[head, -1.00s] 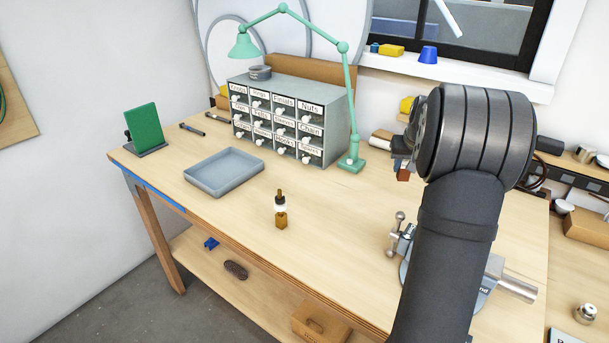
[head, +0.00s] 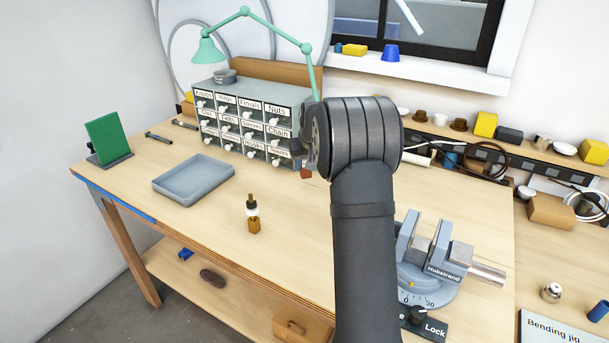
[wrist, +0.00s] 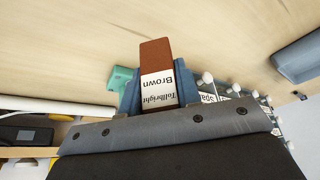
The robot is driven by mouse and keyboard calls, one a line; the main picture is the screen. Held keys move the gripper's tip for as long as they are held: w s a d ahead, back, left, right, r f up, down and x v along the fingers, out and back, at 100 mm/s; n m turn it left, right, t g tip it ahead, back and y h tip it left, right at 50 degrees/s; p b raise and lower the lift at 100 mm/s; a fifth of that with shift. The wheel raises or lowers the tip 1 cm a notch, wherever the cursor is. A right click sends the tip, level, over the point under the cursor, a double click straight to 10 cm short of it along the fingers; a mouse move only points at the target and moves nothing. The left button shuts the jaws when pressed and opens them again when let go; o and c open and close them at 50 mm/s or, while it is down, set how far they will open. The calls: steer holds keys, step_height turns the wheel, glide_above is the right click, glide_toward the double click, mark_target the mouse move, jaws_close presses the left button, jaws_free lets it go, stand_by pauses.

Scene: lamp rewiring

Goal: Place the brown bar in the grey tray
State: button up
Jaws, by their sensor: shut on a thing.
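The brown bar (wrist: 157,55), reddish brown with a white label reading "Tollbright Brown", is held between the blue-grey fingers of my gripper (wrist: 158,92) in the wrist view. In the head view only a small bit of the bar (head: 306,173) shows below the gripper, in front of the drawer cabinet; my arm hides much of the gripper. The grey tray (head: 193,179) lies empty on the bench, left of my gripper. A corner of the tray (wrist: 298,60) also shows at the right of the wrist view.
A dropper bottle (head: 252,216) stands between the tray and my arm. The drawer cabinet (head: 243,118) and green lamp (head: 244,12) stand behind. A vise (head: 430,265) is at right. A green panel (head: 108,140) stands left of the tray. The front middle of the bench is clear.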

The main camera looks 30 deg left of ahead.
mark_target(305, 175)
steer(key=shift+a+f, duration=0.2)
steer(key=shift+f, duration=1.9)
steer(key=shift+f, duration=0.15)
steer(key=o, duration=1)
steer(key=shift+o, duration=0.2)
steer(key=shift+o, duration=0.4)
steer(key=v, duration=1.2)
